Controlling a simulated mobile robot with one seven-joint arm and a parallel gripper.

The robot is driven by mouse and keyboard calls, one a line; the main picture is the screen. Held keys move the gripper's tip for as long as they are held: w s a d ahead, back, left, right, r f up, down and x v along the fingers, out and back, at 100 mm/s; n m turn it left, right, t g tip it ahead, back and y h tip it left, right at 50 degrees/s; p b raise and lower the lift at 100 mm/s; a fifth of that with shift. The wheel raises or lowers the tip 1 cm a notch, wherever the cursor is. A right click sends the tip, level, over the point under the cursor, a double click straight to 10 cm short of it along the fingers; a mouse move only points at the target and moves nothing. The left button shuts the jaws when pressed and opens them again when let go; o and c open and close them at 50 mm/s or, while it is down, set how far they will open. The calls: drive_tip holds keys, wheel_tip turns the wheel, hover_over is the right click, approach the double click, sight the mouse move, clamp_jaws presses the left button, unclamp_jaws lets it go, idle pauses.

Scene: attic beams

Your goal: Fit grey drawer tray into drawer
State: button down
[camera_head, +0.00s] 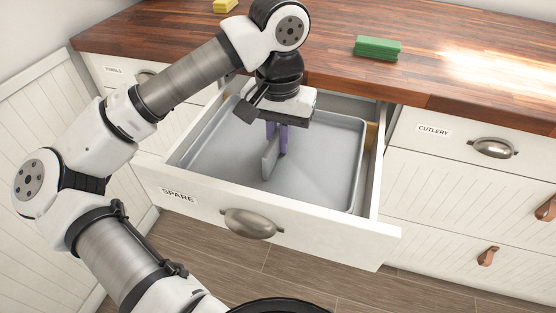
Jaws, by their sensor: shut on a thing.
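The grey drawer tray (325,173) is a shallow tray with a raised rim and an upright grey divider or handle (269,158) in its middle. It lies inside the open drawer (310,235) labelled SPARE, within the drawer's walls. A narrow gap shows between its right rim and the drawer's right wall. I cannot tell whether it rests fully on the drawer's floor. My gripper (277,145) points down over the tray's middle, its purple fingers shut on the upright grey piece. The gripper body hides part of the tray's back rim.
The wooden countertop (330,70) overhangs behind the drawer. A green block (377,48) and a yellow block (225,5) lie on it. The closed CUTLERY drawer (450,140) is on the right, and a closed drawer labelled TOWELS (112,72) is on the left. Floor shows in front.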

sight(278, 129)
drive_tip(key=shift+f, duration=2.9)
drive_tip(key=shift+f+b, duration=0.2)
drive_tip(key=shift+b, duration=0.2)
drive_tip(key=c, duration=1.5)
unclamp_jaws()
drive_tip(key=shift+r, duration=0.15)
wheel_tip(278, 129, up, 12)
drive_tip(key=shift+r+p, duration=0.1)
drive_tip(key=shift+p, duration=0.5)
